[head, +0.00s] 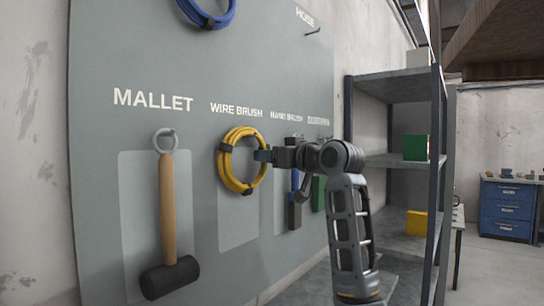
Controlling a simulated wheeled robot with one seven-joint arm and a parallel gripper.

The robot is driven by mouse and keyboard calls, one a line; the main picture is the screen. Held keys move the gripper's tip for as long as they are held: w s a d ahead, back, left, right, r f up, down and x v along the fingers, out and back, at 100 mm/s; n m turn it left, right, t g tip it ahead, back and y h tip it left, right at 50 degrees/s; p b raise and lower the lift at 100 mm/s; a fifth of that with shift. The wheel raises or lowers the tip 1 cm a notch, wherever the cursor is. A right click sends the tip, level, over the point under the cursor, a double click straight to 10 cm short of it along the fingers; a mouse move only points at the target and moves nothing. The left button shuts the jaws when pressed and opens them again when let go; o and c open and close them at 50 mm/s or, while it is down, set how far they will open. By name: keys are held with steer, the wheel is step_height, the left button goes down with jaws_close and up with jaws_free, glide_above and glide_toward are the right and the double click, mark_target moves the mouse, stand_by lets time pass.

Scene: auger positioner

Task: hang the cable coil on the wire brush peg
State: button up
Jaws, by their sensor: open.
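A yellow cable coil (221,168) with dark bands hangs against the grey pegboard, just under the WIRE BRUSH label (236,110). The wire brush peg itself cannot be made out behind the coil and my gripper. My gripper (262,156) is at the coil's right side, with its fingertips at or very near the coil's right edge. Its jaws are open. Whether the fingers touch the coil cannot be told from this view.
A mallet (167,215) hangs to the left under its label. Brushes with blue (295,200) and green (318,193) parts hang to the right, close to my arm. A blue coil (207,16) hangs above. A metal shelf (395,160) stands right of the board.

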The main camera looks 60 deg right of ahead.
steer(key=b+v, duration=0.1)
steer(key=v, duration=0.6)
steer(key=shift+s+a, duration=0.2)
steer(key=shift+s, duration=0.15)
